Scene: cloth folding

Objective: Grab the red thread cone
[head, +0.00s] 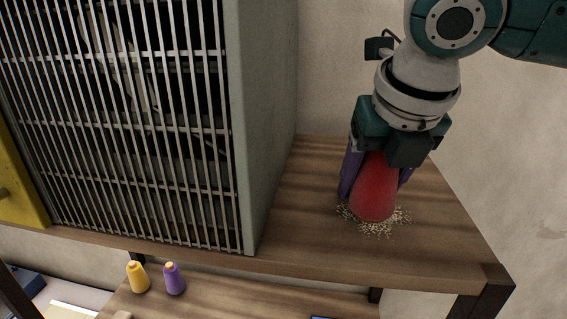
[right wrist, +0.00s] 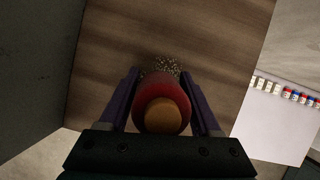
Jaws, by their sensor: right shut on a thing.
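The red thread cone (head: 375,190) is upright at the right part of the wooden shelf (head: 300,225), beside a small speckled patch of grains. My right gripper (head: 374,183) comes down from above, with its purple fingers on either side of the cone, shut on it. In the right wrist view the red cone (right wrist: 160,95), with its tan top, sits between the two fingers (right wrist: 163,105). I cannot tell whether the cone's base touches the shelf. My left gripper is not in view.
A large grey cabinet with a barred front (head: 262,120) stands left of the gripper. A yellow cone (head: 138,278) and a purple cone (head: 174,279) stand on the lower shelf. A wall is behind.

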